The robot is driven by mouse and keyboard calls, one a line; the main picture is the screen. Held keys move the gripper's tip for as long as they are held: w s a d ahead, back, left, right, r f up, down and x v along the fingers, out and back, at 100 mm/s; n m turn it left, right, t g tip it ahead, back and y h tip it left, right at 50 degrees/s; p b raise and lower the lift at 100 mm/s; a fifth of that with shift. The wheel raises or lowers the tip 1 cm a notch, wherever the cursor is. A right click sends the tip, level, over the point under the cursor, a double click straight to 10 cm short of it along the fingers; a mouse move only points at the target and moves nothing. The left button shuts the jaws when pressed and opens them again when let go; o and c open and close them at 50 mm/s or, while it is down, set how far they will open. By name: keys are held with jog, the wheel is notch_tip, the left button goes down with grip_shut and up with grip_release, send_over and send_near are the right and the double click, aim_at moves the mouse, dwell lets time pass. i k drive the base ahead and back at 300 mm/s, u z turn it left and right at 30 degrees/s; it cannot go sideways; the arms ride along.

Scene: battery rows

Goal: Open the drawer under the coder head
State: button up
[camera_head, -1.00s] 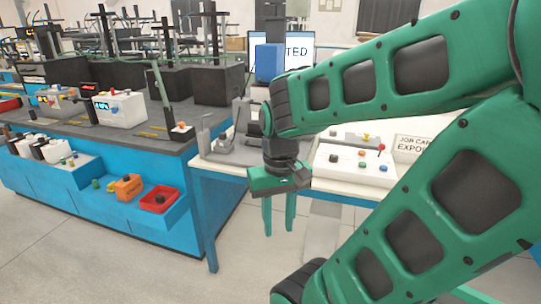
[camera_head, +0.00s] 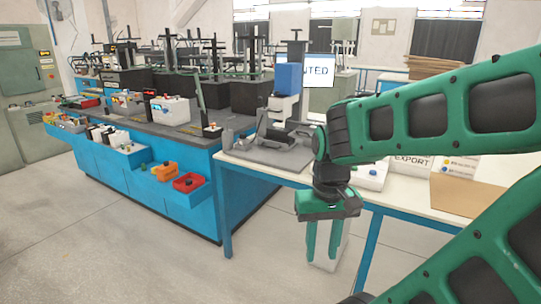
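A blue box (camera_head: 288,78), which looks like the coder head, sits on a dark upright post near the back of the white-topped table. A pale block (camera_head: 284,106) shows under it. I cannot make out a drawer front or handle there, and my arm hides part of the table. My gripper (camera_head: 323,240) hangs pointing down in front of the table's front edge, below its top.
A blue workbench (camera_head: 195,218) with bins stands at left. The floor at left is clear.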

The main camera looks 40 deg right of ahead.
aim_at(266, 143)
jog(key=z, duration=0.55)
jog(key=i, duration=1.5)
